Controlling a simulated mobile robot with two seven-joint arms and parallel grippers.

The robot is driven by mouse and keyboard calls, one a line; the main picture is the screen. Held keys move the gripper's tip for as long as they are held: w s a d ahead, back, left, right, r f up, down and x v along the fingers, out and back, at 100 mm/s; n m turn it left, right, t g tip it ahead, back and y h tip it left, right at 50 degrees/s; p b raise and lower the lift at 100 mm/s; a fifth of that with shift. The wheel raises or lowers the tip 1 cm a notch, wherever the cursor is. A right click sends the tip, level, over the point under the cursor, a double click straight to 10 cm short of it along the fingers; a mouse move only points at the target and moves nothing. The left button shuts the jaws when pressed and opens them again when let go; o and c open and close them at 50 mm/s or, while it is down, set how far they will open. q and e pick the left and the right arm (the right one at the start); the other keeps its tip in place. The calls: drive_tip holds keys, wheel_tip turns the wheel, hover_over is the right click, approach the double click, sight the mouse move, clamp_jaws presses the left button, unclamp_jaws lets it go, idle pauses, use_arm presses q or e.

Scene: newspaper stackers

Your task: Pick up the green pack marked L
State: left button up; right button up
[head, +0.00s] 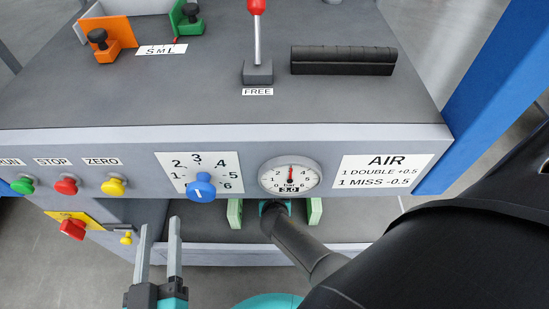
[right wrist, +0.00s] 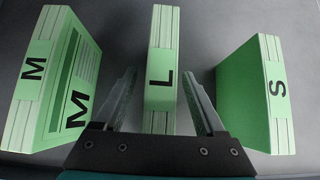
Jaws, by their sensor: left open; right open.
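The green pack marked L (right wrist: 163,105) stands on edge in the middle of the right wrist view. My right gripper (right wrist: 159,73) is open, with one finger on each side of this pack and gaps still visible. In the head view the L pack is hidden behind my right arm and the panel. A pack marked M (right wrist: 52,85) stands to its left and a pack marked S (right wrist: 255,95) to its right.
The packs stand on a grey shelf (head: 200,232) under the front panel, which carries a blue dial (head: 201,188) and a pressure gauge (head: 290,176). A red knob (head: 72,228) juts out at left. A blue post (head: 480,90) stands at right.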

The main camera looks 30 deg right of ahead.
clamp_jaws()
idle(0.4)
idle(0.4)
